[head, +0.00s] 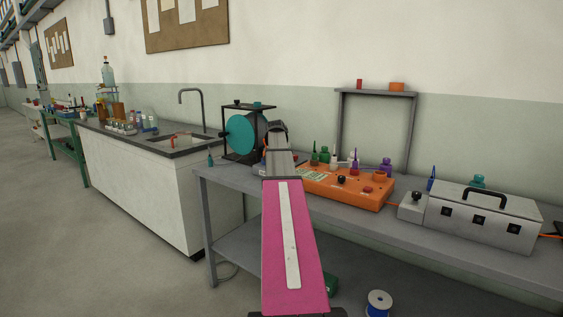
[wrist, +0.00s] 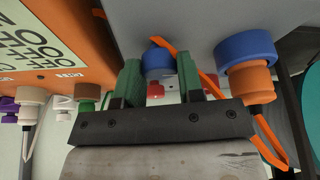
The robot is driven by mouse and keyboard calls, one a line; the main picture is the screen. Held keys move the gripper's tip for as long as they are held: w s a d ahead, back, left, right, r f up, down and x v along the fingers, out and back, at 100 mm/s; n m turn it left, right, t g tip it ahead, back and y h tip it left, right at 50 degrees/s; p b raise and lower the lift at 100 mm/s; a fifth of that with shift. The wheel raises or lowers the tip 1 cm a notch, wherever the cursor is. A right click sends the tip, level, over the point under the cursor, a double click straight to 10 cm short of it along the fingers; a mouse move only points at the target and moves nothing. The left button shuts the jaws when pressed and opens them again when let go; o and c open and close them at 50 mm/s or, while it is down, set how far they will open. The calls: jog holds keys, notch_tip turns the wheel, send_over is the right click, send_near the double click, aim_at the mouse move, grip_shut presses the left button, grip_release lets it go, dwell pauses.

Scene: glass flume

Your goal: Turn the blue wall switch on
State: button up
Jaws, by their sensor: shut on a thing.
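My gripper (wrist: 160,84) has two green fingers, one on each side of a small round blue piece (wrist: 158,60), and is shut on it. The wrist view is tilted, with a grey surface behind the piece. I cannot tell whether this piece is the blue wall switch. No blue switch shows plainly on the wall in the head view. In the head view my arm reaches over the grey bench and hides my gripper and whatever it holds.
A blue-and-orange piece (wrist: 246,65) sits just right of my fingers, with an orange cord (wrist: 206,78) close by. An orange box (head: 345,190) and a grey case (head: 484,218) stand on the bench (head: 400,236). A teal disc device (head: 242,137) stands left of my arm.

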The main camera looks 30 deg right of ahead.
jog(key=o, duration=0.9)
jog(key=v, duration=1)
jog(key=shift+s+a+r, duration=0.1)
jog(key=shift+r, duration=0.3)
